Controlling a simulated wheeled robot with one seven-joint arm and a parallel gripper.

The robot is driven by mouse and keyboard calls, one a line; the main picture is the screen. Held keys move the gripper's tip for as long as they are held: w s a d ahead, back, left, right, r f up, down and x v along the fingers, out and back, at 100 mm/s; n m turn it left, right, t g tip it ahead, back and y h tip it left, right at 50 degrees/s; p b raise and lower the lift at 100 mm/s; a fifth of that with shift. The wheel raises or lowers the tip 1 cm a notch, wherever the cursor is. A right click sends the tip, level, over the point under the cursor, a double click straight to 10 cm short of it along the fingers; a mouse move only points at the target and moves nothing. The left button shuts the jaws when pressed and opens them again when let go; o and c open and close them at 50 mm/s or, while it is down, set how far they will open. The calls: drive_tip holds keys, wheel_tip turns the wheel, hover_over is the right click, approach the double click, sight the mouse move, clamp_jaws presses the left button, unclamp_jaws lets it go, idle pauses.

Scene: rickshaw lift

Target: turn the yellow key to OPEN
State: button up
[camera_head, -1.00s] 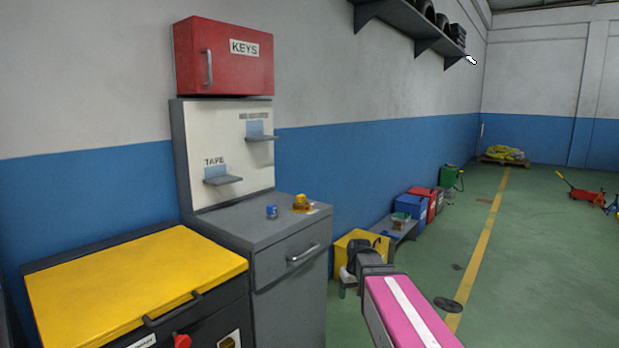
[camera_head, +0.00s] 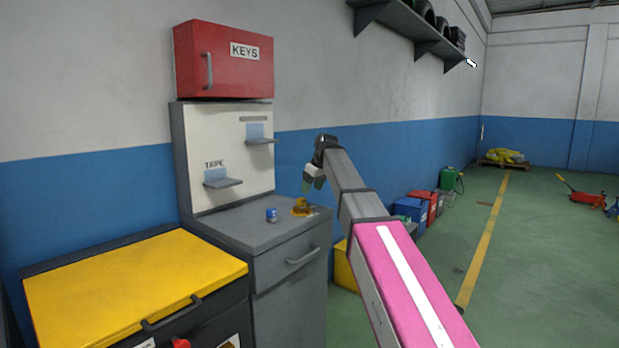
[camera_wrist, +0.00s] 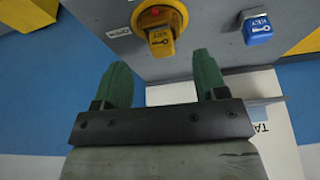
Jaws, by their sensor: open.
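The yellow key (camera_head: 302,208) stands on top of the grey cabinet, near its back right. In the wrist view the yellow key (camera_wrist: 161,42) sits in a round yellow housing (camera_wrist: 171,14) with a red-orange centre. An OPEN label (camera_wrist: 118,33) lies left of the housing. My gripper (camera_head: 312,184) hangs just above the key. In the wrist view my gripper (camera_wrist: 163,68) is open, with its two green fingers apart and nothing between them. The key lies just beyond the fingertips, roughly between their lines, and no contact shows.
A blue key block (camera_head: 272,215) stands left of the yellow key, also seen in the wrist view (camera_wrist: 257,28). A panel with small shelves (camera_head: 222,182) rises behind. A red KEYS box (camera_head: 225,60) is above it. A yellow-topped chest (camera_head: 135,288) stands at left.

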sight(302, 198)
drive_tip(key=shift+n, duration=0.3)
drive_tip(key=w+a+f, duration=0.1)
drive_tip(key=f, duration=0.1)
drive_tip(key=w+a+f, duration=0.1)
drive_tip(key=a+f, duration=0.1)
drive_tip(key=w+a+f, duration=0.1)
drive_tip(key=f, duration=0.1)
drive_tip(key=shift+w+a+f, duration=0.2)
drive_tip(key=shift+w+f, duration=0.1)
drive_tip(key=shift+w, duration=0.1)
drive_tip(key=c, duration=0.6)
drive_tip(key=o, duration=0.6)
